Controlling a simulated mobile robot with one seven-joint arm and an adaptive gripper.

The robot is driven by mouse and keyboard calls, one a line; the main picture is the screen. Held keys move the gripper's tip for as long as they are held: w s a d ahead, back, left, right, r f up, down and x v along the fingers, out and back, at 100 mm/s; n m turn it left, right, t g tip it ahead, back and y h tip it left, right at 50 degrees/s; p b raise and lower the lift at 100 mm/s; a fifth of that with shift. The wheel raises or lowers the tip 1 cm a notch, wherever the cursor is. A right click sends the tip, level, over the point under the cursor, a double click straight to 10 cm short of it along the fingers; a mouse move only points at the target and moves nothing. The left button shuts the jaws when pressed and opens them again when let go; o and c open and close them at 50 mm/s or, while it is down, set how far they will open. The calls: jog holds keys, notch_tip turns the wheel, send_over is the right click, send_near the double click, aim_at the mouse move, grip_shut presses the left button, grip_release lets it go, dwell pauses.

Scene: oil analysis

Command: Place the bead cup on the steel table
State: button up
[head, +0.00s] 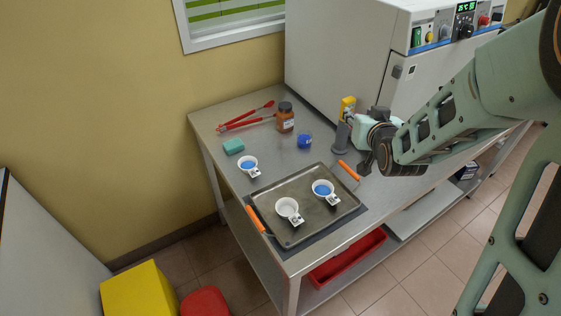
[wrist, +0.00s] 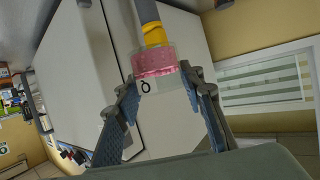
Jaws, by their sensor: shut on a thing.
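The bead cup, a clear cup with pink contents and a dark mark (wrist: 158,66), is between the two fingers of my gripper (wrist: 160,78) in the wrist view. The fingers are shut on its sides. A grey and yellow part (wrist: 154,33) lines up with the cup; I cannot tell whether it is joined to it or behind it. The wrist view looks upside down. In the head view my gripper (head: 362,133) is over the right part of the steel table (head: 275,165), near the cabinet. I cannot make out the cup there.
A dark tray (head: 314,222) with orange handles holds two white cups, one with blue contents (head: 322,187). Another white cup (head: 248,164), a teal block (head: 234,146), red tongs (head: 245,118), a brown jar (head: 285,117) and a blue item (head: 305,141) stand around. A white cabinet (head: 340,55) is behind.

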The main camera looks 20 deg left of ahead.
jog(key=s+a+f+n+g+y+b, duration=0.1)
jog(key=s+a+f+n+y+b, duration=0.2)
jog(key=a, duration=0.6)
jog(key=s+a+f+n+g+y+b, duration=0.15)
jog(key=s+a+b, duration=0.3)
jog(key=a, duration=0.45)
jog(key=s+a+f+n+g+y+b, duration=0.25)
jog(key=a+b, duration=0.25)
jog(key=a, duration=0.4)
jog(key=t, duration=0.1)
send_over(277, 156)
jog(key=shift+h, duration=0.3)
jog(key=f, duration=0.9)
jog(key=shift+s, duration=0.3)
jog(key=shift+w+f+b, duration=0.2)
jog(key=shift+f+b, duration=0.05)
jog(key=shift+f, duration=0.8)
jog(key=shift+w+f+b, duration=0.2)
jog(key=shift+f+b, duration=0.05)
jog(key=shift+f, duration=0.75)
jog(key=shift+f, duration=0.1)
jog(key=shift+f, duration=0.15)
jog(key=o, duration=1.2)
jog(key=shift+c, duration=0.2)
